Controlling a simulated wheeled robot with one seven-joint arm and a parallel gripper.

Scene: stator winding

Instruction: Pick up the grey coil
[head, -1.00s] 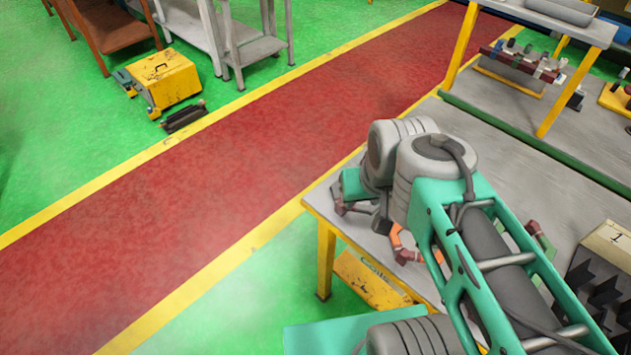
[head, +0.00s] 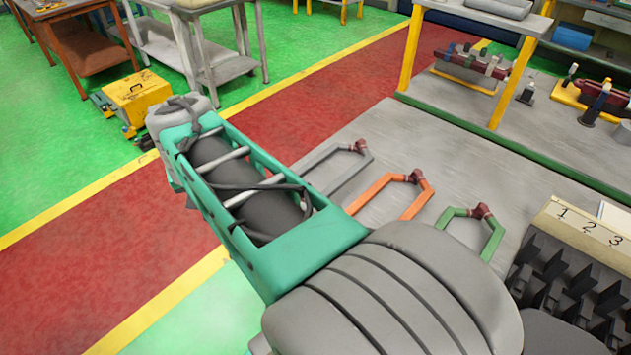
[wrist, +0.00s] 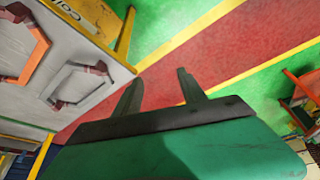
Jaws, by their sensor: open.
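The grey coil (head: 326,153), an open angular loop with a dark red end, lies flat on the grey table; my arm hides its near part. It also shows in the wrist view at the left, near the table edge. An orange coil (head: 376,189) and a green coil (head: 447,215) lie in a row to its right. My gripper is hidden in the head view behind my arm. In the wrist view my gripper (wrist: 159,86) is open and empty, its two fingers apart over the red floor lane, beside the table and right of the grey coil.
A black slotted rack with a numbered board (head: 588,225) stands at the right of the table. A raised shelf with yellow legs (head: 413,50) stands at the back. A yellow box (head: 143,98) sits on the floor at the left. The red lane (head: 110,200) is open floor.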

